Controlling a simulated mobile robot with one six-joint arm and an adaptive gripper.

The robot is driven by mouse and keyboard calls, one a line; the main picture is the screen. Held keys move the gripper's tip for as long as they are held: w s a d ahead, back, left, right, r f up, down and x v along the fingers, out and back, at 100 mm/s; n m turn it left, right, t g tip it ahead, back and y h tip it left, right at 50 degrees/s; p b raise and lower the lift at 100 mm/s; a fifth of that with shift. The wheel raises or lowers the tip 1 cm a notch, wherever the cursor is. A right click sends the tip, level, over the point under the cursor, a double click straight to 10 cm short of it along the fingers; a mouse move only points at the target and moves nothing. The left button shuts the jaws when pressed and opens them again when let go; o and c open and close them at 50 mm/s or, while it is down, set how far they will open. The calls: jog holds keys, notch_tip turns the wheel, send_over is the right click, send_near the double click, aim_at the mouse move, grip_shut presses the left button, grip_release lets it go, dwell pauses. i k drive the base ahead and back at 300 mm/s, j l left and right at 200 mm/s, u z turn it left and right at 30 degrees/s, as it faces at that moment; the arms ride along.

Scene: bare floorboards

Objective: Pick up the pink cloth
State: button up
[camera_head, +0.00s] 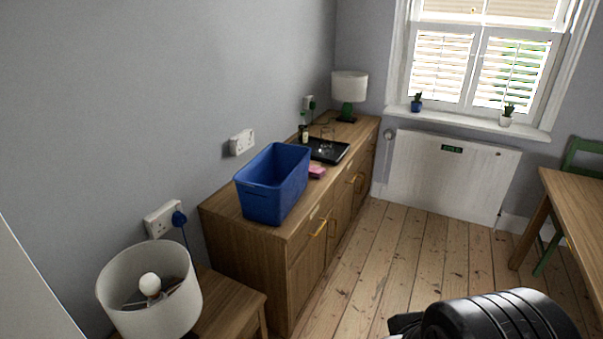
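The pink cloth (317,171) is a small folded piece on top of the wooden sideboard (258,229). It lies near the front edge, just beyond the blue bin and in front of the black tray. Its left side may be partly hidden by the bin. A black part of my own arm (497,318) shows at the bottom right, well apart from the cloth. My gripper's fingertips do not show clearly, so I cannot see whether it holds anything.
A blue bin (262,204) stands beside the cloth. A black tray (325,150), a bottle (303,134) and a lamp (349,86) are behind. A lampshade (135,303) is near left. A table (580,205) and green chair (583,147) are right. Floorboards (400,255) between are clear.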

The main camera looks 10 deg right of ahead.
aim_at(314, 171)
jog(key=i+l+u, duration=0.2)
jog(key=i+u, duration=0.15)
jog(key=i+l+u, duration=0.75)
jog(key=i+l, duration=0.25)
jog(key=l, duration=0.15)
jog(key=i+l, duration=0.3)
jog(key=i+l+u, duration=0.1)
jog(key=i+l, duration=0.15)
jog(key=l, duration=0.3)
jog(key=i+l, duration=0.25)
jog(key=l, duration=0.15)
jog(key=i+l, duration=0.25)
jog(key=l, duration=0.2)
